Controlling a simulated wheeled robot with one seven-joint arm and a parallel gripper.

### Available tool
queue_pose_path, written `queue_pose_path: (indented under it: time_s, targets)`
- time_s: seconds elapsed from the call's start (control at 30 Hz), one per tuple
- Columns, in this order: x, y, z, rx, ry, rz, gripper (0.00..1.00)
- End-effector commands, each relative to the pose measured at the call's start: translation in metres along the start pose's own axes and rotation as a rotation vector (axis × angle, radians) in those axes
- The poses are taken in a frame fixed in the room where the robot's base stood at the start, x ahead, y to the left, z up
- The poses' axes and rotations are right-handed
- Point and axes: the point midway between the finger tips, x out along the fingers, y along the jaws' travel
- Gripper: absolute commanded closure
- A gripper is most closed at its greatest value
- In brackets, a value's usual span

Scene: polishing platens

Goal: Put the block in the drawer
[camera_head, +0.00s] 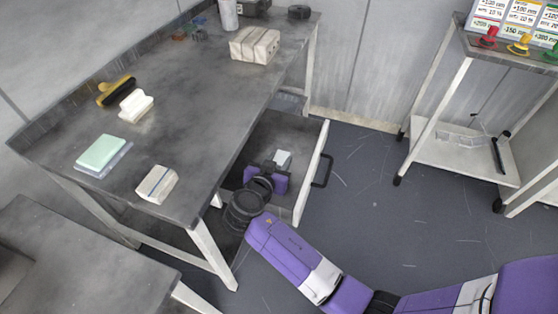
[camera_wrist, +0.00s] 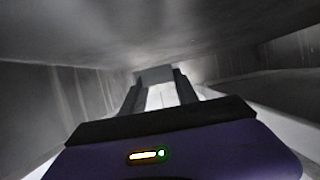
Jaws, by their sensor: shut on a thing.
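The drawer (camera_head: 313,168) stands pulled out from under the dark workbench, with its pale front panel and dark handle to the right. My gripper (camera_head: 280,164) reaches in over the drawer, below the bench top. Its jaws are shut on a small whitish block (camera_head: 284,157). In the wrist view the block (camera_wrist: 161,97) shows between the two dark fingers of my gripper (camera_wrist: 158,90), with a grey part at its far end. I cannot tell whether the block touches the drawer floor.
The bench top (camera_head: 200,100) above carries a pale block with a dark stripe (camera_head: 157,184), a green pad (camera_head: 100,152), a white brush-like piece (camera_head: 136,106), a yellow-black tool (camera_head: 116,91) and a wrapped bundle (camera_head: 255,45). A white trolley (camera_head: 460,160) stands right; the floor between is clear.

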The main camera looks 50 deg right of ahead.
Motion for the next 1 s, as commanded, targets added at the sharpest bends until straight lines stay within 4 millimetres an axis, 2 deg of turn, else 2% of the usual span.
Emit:
queue_pose_path:
  time_s: [0.03, 0.07, 0.17, 0.5, 0.73, 1.0]
  targets:
    - [0.0, 0.0, -0.001, 0.001, 0.001, 0.0, 1.0]
    - [0.0, 0.0, -0.001, 0.0, 0.0, 0.0, 0.6]
    - [0.0, 0.0, -0.001, 0.0, 0.0, 0.0, 0.42]
    - [-0.001, 0.0, -0.002, 0.0, 0.0, 0.0, 0.42]
    - [-0.009, 0.0, -0.016, 0.0, 0.0, -0.001, 0.42]
    - [-0.07, -0.001, -0.012, 0.0, 0.001, -0.004, 0.42]
